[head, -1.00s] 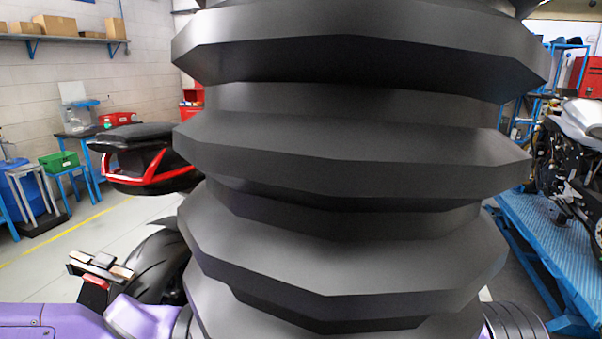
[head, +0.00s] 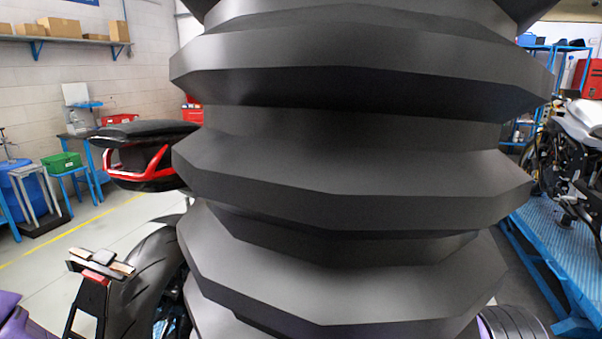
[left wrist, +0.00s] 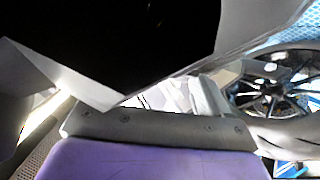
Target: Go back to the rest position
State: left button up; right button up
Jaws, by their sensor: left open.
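A dark ribbed sleeve, which looks like part of my own arm, fills the middle of the head view and hides most of the scene behind it. In the left wrist view, my left gripper (left wrist: 122,98) shows only as dark and grey parts very close to the camera. It is open, and I see nothing held in it. A purple link of mine with a grey screwed band lies below it. My right gripper is not in view.
A motorcycle's rear wheel (head: 150,270) and red-trimmed tail (head: 145,160) stand at left. Another motorcycle (head: 570,165) stands on a blue lift (head: 545,240) at right. A spoked wheel (left wrist: 285,90) is close in the left wrist view.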

pick_arm(q)
jog(key=s+a+f+n+g+y+b, duration=0.1)
jog(key=s+a+f+y, duration=0.2)
jog(key=f, duration=0.4)
jog(key=s+a+f+n+g+y, duration=0.1)
jog(key=a+f+n+g+y, duration=0.1)
jog(key=a+f, duration=0.35)
jog(key=s+a+f+g+y+b, duration=0.1)
jog(key=s+a+f+g+y, duration=0.1)
jog(key=s+f, duration=0.9)
jog(key=s+a+f+g+y+b, duration=0.2)
jog(key=s+a+f+g, duration=0.3)
jog(key=s+f, duration=0.5)
jog(key=s+a+y, duration=0.1)
jog(key=s+a, duration=0.1)
jog(key=shift+s+a+f, duration=0.3)
jog(key=shift+f, duration=0.05)
